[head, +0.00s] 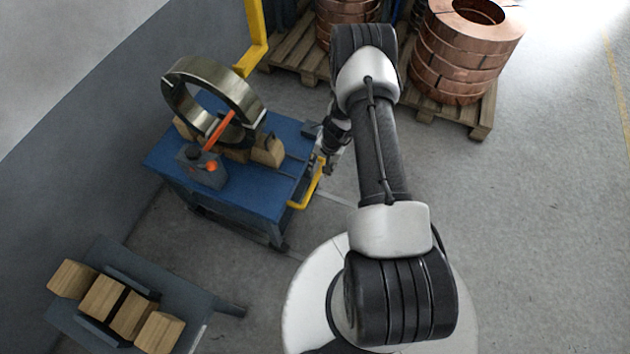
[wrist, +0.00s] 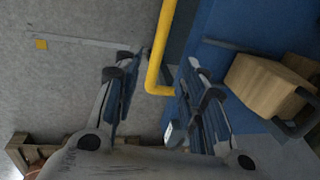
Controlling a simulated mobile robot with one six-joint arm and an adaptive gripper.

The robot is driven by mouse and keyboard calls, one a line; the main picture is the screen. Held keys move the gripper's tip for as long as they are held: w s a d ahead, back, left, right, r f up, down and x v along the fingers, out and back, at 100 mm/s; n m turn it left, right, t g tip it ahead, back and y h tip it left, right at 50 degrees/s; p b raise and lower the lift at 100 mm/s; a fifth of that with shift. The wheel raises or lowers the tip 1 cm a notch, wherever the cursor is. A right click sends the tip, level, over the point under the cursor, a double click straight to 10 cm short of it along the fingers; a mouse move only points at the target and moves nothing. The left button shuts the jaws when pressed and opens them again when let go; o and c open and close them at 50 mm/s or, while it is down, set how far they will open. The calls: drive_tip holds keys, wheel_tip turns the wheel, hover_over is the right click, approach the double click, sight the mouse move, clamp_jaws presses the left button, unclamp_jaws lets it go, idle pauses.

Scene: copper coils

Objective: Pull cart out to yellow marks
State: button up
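The blue cart (head: 232,192) stands by the grey wall and carries a steel ring on wooden blocks. Its yellow handle (head: 312,186) sticks out on the right side. My gripper (head: 325,158) is beside the handle, partly hidden by my arm. In the wrist view my gripper (wrist: 158,68) is open, its two fingers apart. The yellow handle (wrist: 157,60) runs between them in the picture, with gaps on both sides; depth is hard to tell.
A low blue-grey stand (head: 200,300) with wooden blocks is at lower left. Copper coils (head: 465,50) on wooden pallets (head: 480,118) stand behind. A yellow post (head: 257,35) rises beyond the cart. The floor at right (head: 550,220) is clear.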

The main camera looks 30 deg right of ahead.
sight(315, 181)
drive_tip(key=f+b, duration=0.1)
drive_tip(key=f, duration=0.3)
drive_tip(key=w+a+f+b, duration=0.1)
drive_tip(key=f, duration=0.2)
drive_tip(key=f+b, duration=0.1)
drive_tip(key=f, duration=0.3)
drive_tip(key=shift+w+a+f, duration=0.25)
drive_tip(key=shift+w+f, duration=0.05)
drive_tip(key=shift+w, duration=0.05)
drive_tip(key=shift+c, duration=0.2)
clamp_jaws()
